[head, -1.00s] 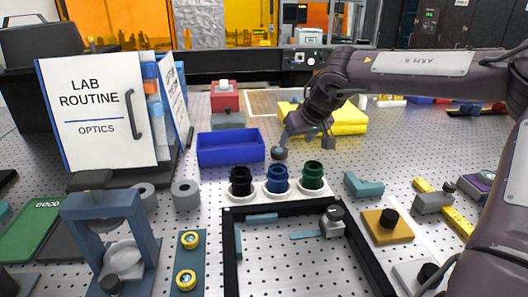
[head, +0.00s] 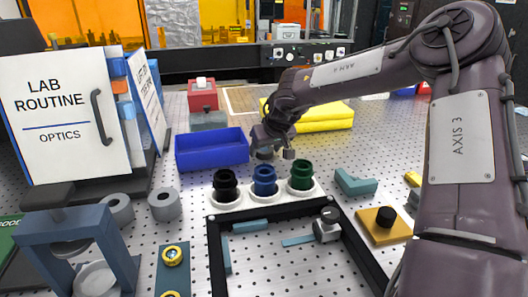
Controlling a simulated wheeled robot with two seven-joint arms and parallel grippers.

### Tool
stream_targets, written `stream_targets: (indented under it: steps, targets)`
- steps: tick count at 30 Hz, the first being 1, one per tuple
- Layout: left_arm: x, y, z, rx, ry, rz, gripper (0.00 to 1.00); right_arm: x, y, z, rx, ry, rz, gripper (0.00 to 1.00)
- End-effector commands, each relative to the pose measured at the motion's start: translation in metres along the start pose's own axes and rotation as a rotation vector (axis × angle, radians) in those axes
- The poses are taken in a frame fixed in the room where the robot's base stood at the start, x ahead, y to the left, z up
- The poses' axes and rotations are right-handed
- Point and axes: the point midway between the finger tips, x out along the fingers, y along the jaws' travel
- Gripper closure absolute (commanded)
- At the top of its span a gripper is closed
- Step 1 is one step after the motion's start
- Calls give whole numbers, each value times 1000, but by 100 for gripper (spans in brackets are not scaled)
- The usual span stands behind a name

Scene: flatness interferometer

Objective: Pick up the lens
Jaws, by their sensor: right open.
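A pale, glassy round disc (head: 95,278), perhaps the lens, sits low inside a blue-grey frame stand (head: 112,244) at the lower left. Three dark ringed cylinders stand in a white holder: a black one (head: 225,186), a blue one (head: 264,181) and a green one (head: 301,176). I cannot tell whether any of these is the lens. My right gripper (head: 276,154) is open and appears empty. It hangs just behind and above the blue and green cylinders, right of the blue bin (head: 211,150). My left gripper is out of view.
A black square frame (head: 340,222) lies in front of the holder, with a small metal clamp (head: 326,226) inside. Yellow blocks (head: 325,116) lie behind my right gripper. A tan plate with a black knob (head: 383,224) is at right.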

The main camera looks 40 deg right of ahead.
Motion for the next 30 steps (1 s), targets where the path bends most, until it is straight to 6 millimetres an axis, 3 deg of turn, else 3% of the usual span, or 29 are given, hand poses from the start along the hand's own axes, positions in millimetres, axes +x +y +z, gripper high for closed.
stream_targets:
  steps: [7,15,17,25,30]
  targets:
    - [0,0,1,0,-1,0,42,2,0,0,1,0,0,39]
    - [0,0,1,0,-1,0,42,2,0,0,0,0,0,74]
    - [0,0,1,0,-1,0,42,2,0,0,0,0,0,78]
    - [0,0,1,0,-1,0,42,-1,0,-2,0,1,-1,78]
    - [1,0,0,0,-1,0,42,-15,0,-12,1,4,-1,78]
